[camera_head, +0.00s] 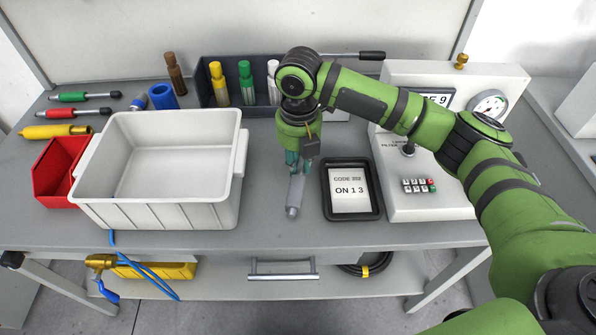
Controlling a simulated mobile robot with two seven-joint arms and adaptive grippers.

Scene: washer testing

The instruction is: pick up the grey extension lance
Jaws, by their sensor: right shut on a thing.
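The grey extension lance (295,196) is in the middle of the table, just left of the framed code display. Its near end points toward the front edge, and its far part is hidden under my gripper. My right gripper (297,170) points down over the lance and is shut on it. I cannot tell whether the lance is lifted off the table. My left gripper is not in view.
A white bin (240,190) stands to the left, with a red bin (49,195) beyond it. A dark rack (203,82) with coloured lances is behind. The code display (378,205) and a white test unit (425,204) stand to the right. The table's front strip is clear.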

